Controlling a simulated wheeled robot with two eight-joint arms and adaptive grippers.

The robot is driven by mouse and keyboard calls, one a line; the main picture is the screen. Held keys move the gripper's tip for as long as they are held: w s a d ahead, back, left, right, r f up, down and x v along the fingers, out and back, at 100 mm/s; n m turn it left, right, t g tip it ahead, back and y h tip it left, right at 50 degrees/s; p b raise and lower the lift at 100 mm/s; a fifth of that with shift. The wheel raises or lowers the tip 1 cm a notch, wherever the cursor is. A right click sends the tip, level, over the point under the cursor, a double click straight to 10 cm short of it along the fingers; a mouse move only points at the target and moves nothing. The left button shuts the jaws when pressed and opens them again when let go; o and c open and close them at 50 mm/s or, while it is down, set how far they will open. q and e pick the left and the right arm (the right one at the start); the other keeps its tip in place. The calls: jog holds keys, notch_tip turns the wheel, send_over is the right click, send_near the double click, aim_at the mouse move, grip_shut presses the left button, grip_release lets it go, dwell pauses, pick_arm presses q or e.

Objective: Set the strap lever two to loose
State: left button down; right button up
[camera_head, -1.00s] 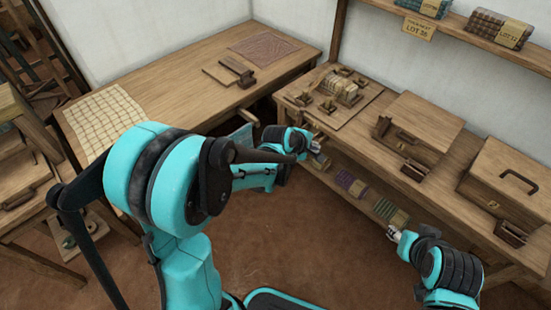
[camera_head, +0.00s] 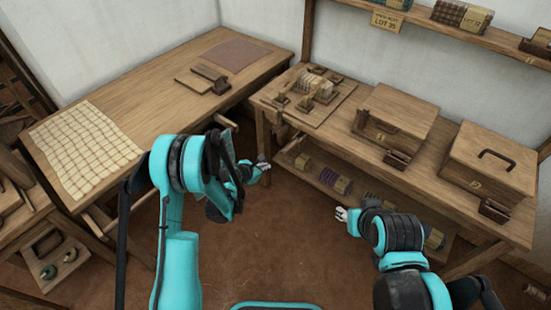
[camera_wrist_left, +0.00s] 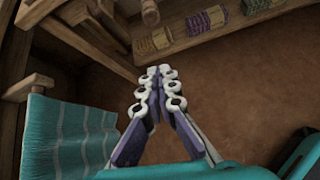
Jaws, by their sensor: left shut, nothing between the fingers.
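My left gripper (camera_head: 263,166) is in front of the left end of the right-hand bench, below its top. In the left wrist view its fingers (camera_wrist_left: 158,72) are closed together and empty, over the brown floor. My right gripper (camera_head: 342,213) is low in front of the same bench; its fingers are too small to read. I cannot tell for sure which part is strap lever two. Dark wooden fittings sit at the front of the open-fronted box (camera_head: 400,108) and of the handled chest (camera_head: 494,210). Small fittings also stand on a board (camera_head: 335,107) at the bench's left end.
The right-hand bench (camera_head: 430,183) has a lower shelf with several yarn bundles (camera_head: 340,184). The left table (camera_head: 150,103) carries a checked cloth (camera_head: 85,148) and a dark block (camera_head: 212,76). A wall shelf (camera_head: 420,24) runs above. The floor between the tables is clear.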

aim_at(290, 147)
pick_arm(q)
jog(key=b+x, duration=0.4)
jog(key=x, duration=0.7)
jog(key=r, duration=0.2)
jog(key=d+r, duration=0.1)
jog(key=r, duration=0.1)
jog(key=shift+r+b, duration=0.15)
jog(key=shift+b, duration=0.15)
